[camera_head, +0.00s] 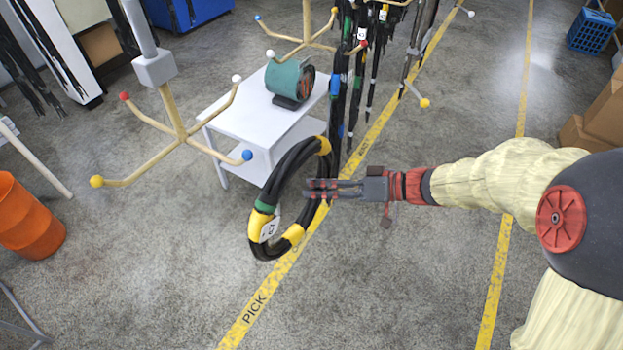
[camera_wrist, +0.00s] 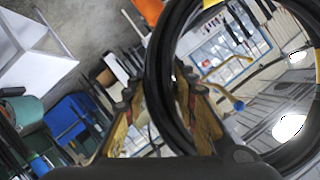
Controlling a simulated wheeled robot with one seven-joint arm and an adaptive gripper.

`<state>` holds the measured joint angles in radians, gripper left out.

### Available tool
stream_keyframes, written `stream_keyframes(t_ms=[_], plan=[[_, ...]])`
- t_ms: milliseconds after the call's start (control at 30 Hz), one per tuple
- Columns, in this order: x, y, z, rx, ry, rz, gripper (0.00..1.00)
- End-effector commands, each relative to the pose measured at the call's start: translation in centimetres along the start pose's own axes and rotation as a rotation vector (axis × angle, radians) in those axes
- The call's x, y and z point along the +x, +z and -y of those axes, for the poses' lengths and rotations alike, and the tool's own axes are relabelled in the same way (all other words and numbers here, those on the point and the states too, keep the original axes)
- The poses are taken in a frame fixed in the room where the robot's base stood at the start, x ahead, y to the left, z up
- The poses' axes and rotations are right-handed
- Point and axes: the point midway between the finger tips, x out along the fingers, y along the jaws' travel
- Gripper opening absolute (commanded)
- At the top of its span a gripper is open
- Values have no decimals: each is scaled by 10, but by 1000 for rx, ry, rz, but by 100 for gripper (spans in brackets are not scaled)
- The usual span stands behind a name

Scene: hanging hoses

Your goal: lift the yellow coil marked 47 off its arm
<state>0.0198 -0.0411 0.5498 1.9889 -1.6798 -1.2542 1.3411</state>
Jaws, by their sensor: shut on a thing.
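A black coil with yellow and green bands (camera_head: 257,225) is in the air at the middle of the head view, tilted. Its white tag (camera_head: 270,228) is too small and turned for me to read surely. My gripper (camera_head: 314,189) is shut on the coil's right side. In the wrist view, the coil (camera_wrist: 158,80) passes between my gripper's fingers (camera_wrist: 163,98). A wooden arm with a blue ball tip (camera_head: 247,155) stands left of the coil, apart from it in the head view. The same blue tip (camera_wrist: 238,106) shows through the ring in the wrist view.
A wooden rack with red, white and yellow tips (camera_head: 178,125) stands left. A white table (camera_head: 240,115) bearing a green reel (camera_head: 288,80) is behind the coil. Dark hoses (camera_head: 338,100) hang just behind my gripper. An orange bin (camera_head: 28,220) is far left. The front floor is clear.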

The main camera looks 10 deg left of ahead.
Motion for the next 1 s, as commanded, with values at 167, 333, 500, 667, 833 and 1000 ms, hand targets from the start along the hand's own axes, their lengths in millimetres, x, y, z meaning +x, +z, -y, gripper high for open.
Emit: stream_keyframes(t_ms=[167,333,500,667,833,1000], plan=[[-12,3,2,3,0,-1,0],[-23,8,2,3,1,-2,0],[-33,12,2,2,0,-2,0],[-39,16,2,2,-1,-1,0],[-43,18,2,2,-1,-2,0],[-43,18,2,1,-1,-2,0]])
